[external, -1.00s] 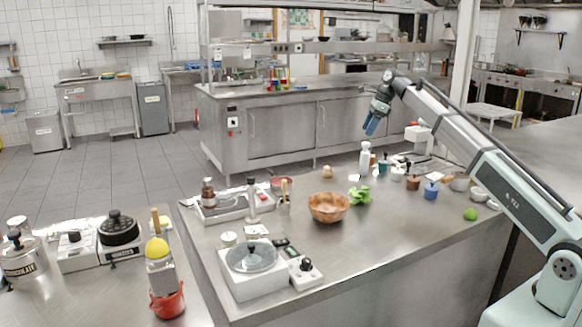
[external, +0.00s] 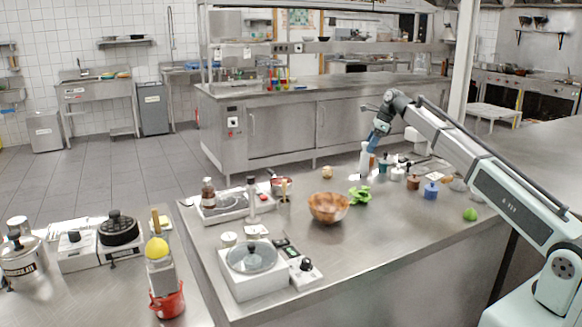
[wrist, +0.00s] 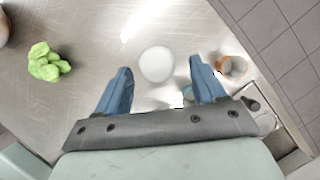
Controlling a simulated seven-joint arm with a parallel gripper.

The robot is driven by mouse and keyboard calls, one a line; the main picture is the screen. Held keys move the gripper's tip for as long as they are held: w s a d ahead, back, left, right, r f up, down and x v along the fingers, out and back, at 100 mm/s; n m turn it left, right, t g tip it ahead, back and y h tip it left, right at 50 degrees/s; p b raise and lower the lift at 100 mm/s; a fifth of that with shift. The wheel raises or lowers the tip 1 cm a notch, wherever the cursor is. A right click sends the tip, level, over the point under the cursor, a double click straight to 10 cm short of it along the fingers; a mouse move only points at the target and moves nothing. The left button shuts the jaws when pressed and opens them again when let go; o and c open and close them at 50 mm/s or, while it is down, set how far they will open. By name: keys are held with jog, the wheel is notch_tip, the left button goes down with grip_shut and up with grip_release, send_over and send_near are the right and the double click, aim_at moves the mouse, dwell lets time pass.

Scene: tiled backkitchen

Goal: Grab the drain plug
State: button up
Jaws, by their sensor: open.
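My gripper (external: 372,147) is open, with its blue fingers pointing down over the back of the near steel counter. It is close to a white bottle (external: 365,160), which it partly overlaps in the external view. In the wrist view my gripper (wrist: 160,66) has its two fingers spread, with a round white thing (wrist: 157,64) between and beyond the tips. This may be the bottle seen from above. Nothing is held. I cannot pick out the drain plug with certainty; it may be among the small items by the bottle or hidden.
A brown cup (wrist: 231,68) is just right of the right finger. Green lettuce (external: 360,195) and a wooden bowl (external: 328,208) stand nearer the counter's front. A brown pot (external: 413,183), a blue pot (external: 431,191) and a lime (external: 470,214) are to the right. Bare counter lies around the lettuce.

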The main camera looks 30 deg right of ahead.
aim_at(364, 154)
jog(key=shift+x, duration=2.65)
jog(key=shift+w+a+r, duration=0.1)
jog(key=shift+a, duration=0.05)
jog(key=shift+c, duration=0.3)
jog(key=c, duration=1)
